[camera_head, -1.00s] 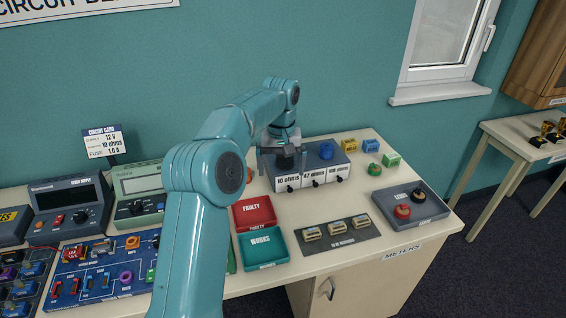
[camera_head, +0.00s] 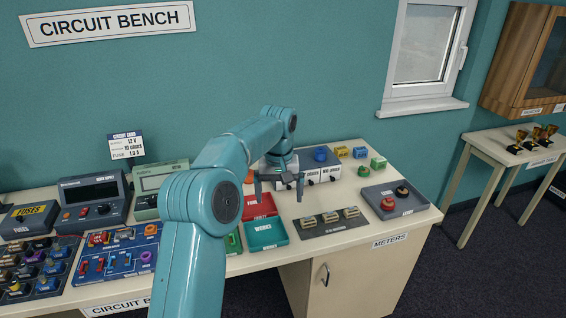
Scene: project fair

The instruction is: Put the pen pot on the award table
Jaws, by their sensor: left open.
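The award table (camera_head: 503,149) stands at the far right, a small pale table with several gold trophies (camera_head: 533,138) on dark bases. I cannot make out a pen pot in this view. My left gripper (camera_head: 279,193) is open and empty, with its fingers spread and pointing down. It is over the circuit bench, in front of the grey resistor box (camera_head: 325,168) and just above and behind the red and green trays. My right gripper is not in view.
Dark floor lies between bench and award table. A wooden cabinet (camera_head: 521,55) hangs above that table.

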